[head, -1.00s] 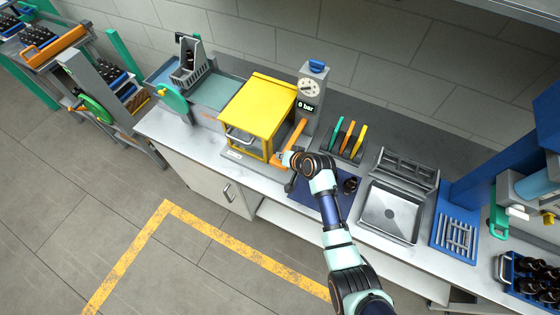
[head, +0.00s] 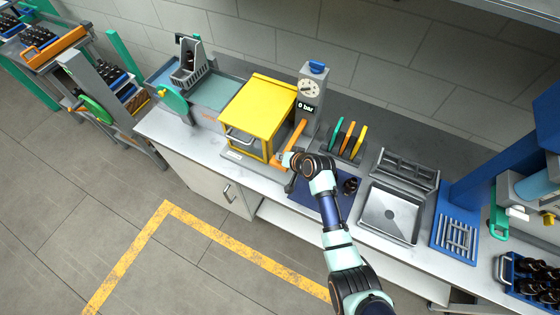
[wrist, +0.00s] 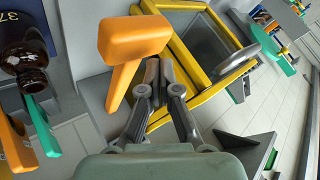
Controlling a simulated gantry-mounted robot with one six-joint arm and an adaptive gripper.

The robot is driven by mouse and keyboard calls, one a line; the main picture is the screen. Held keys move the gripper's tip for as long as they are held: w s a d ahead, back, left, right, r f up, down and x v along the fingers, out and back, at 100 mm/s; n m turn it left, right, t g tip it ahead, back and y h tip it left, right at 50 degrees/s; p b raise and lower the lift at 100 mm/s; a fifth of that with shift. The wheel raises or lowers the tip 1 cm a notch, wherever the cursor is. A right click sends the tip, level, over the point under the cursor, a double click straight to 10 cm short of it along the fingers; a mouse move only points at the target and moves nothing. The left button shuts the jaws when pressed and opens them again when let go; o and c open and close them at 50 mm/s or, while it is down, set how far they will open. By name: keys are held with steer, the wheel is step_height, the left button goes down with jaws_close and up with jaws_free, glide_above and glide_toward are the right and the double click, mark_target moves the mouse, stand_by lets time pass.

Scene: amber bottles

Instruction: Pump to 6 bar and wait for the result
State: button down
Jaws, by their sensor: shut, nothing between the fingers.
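The grey pump post (head: 311,100) stands on the bench with a round dial (head: 309,88) and a small dark display (head: 306,106) that appears to read 0 bar. Its orange lever (head: 294,143) slopes down toward the front. The lever also shows in the wrist view (wrist: 134,42), left of my fingertips. My gripper (head: 282,160) is shut and empty, close beside the lever's lower end in the head view; I cannot tell if it touches. In the wrist view my gripper (wrist: 155,72) points between the lever and the yellow-framed box (wrist: 190,50). The yellow box (head: 258,105) is closed.
Green, orange and yellow tools (head: 347,138) stand in a rack right of the post. A steel sink-like tray (head: 390,212) and a blue grated tray (head: 456,232) lie further right. An amber bottle (wrist: 28,70) is at the wrist view's left.

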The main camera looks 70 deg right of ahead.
steer(key=shift+f, duration=0.1)
steer(key=shift+f, duration=0.3)
steer(key=shift+f+b, duration=2.4)
steer(key=shift+f, duration=0.35)
stand_by(2.0)
stand_by(0.5)
steer(key=shift+r+p, duration=2.9)
steer(key=shift+r, duration=0.25)
step_height(320, 180, up, 5)
steer(key=p, duration=0.4)
steer(key=shift+r+p, duration=0.1)
steer(key=shift+p, duration=0.3)
